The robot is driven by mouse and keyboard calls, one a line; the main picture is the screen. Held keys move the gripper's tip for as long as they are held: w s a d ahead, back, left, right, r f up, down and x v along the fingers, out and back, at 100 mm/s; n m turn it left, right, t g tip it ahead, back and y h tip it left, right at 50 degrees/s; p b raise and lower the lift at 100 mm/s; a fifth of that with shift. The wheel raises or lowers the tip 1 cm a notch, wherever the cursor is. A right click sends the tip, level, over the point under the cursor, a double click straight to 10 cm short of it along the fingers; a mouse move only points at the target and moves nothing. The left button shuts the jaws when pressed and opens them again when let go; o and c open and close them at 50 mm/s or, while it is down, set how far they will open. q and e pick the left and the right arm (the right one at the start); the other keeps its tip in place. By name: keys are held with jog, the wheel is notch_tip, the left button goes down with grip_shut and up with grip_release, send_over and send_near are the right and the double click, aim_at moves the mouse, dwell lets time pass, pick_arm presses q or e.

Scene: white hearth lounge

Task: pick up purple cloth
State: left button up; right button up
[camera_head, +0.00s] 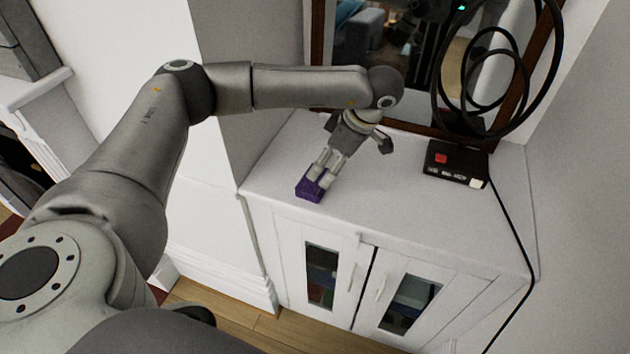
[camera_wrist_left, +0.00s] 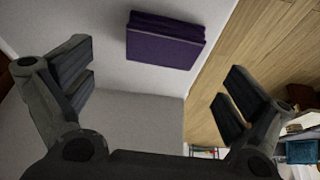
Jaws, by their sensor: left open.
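The purple cloth (camera_head: 308,191) is a small folded block on the white cabinet top, close to its front edge. In the left wrist view the cloth (camera_wrist_left: 165,42) lies on the white surface beyond the fingertips, toward the top of the picture. My left gripper (camera_head: 319,177) is just above and behind the cloth in the head view. In the wrist view its fingers (camera_wrist_left: 158,88) are spread wide with nothing between them. Whether a finger touches the cloth is hard to tell. My right gripper is not in view.
The white cabinet (camera_head: 410,208) has glass doors and a front edge dropping to the wooden floor (camera_head: 245,325). A black box with a red button (camera_head: 455,165) and black cable loops (camera_head: 437,85) stand at right. A framed mirror (camera_head: 350,50) is behind.

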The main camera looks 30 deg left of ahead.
aim_at(317, 180)
pick_arm(q)
jog(key=shift+x, duration=0.9)
jog(key=x, duration=0.1)
jog(key=p+x, duration=0.1)
jog(key=x, duration=0.3)
jog(key=shift+s+a+p, duration=0.1)
jog(key=shift+s+p, duration=0.15)
jog(key=shift+p, duration=0.1)
jog(key=shift+f, duration=0.15)
jog(key=c, duration=0.9)
